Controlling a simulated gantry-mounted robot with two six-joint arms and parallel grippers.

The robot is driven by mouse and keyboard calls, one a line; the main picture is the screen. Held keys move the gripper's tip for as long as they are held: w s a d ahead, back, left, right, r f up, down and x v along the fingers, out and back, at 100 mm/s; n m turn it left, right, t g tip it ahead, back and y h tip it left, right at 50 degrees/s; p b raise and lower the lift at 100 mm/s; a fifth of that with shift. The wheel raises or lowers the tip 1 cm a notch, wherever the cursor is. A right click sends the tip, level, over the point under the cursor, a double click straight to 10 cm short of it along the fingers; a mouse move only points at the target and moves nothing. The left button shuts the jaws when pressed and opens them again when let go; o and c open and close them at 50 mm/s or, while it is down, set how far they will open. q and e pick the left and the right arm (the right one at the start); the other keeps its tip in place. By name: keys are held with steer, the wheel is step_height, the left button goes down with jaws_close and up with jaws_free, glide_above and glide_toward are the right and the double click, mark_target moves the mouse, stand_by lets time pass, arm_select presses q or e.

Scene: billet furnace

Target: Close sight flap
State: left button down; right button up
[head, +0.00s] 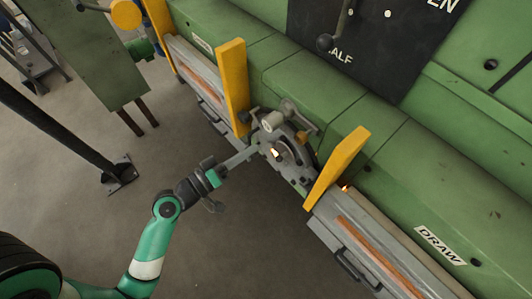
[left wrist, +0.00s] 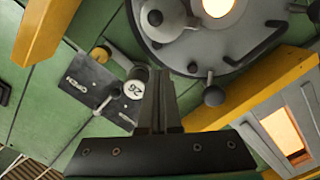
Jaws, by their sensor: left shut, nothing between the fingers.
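A round grey port plate (head: 291,160) is on the green furnace front between two yellow posts. Its sight hole (left wrist: 217,6) glows and is uncovered; the glow (head: 276,153) also shows in the head view. A round grey disc with a dark knob, which looks like the sight flap (left wrist: 165,20), sits left of the hole in the left wrist view. My left gripper (head: 253,150) is shut and empty, with its tips close to the left side of the plate. The fingers (left wrist: 160,75) point up toward the plate in the left wrist view; contact cannot be told. My right gripper is not in view.
Yellow posts (head: 233,88) and (head: 338,167) flank the port. A ball-ended lever (left wrist: 214,95) and a bar handle (left wrist: 258,43) stick out from the plate. A small dark label plate (left wrist: 98,88) is nearby. Open floor (head: 240,235) lies in front of the furnace.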

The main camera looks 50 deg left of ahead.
mark_target(283, 148)
arm_select(q)
steer(key=shift+w+d+f, duration=0.7)
steer(key=shift+w+d, duration=0.05)
steer(key=shift+w, duration=0.15)
steer(key=shift+w+d+f, duration=0.65)
steer(key=shift+w+d, duration=0.1)
steer(key=shift+w, duration=0.1)
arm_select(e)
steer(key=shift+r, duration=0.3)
arm_select(q)
steer(key=shift+d, duration=0.15)
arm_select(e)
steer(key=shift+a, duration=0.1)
arm_select(q)
steer(key=shift+f+m, duration=0.1)
steer(key=shift+m, duration=0.2)
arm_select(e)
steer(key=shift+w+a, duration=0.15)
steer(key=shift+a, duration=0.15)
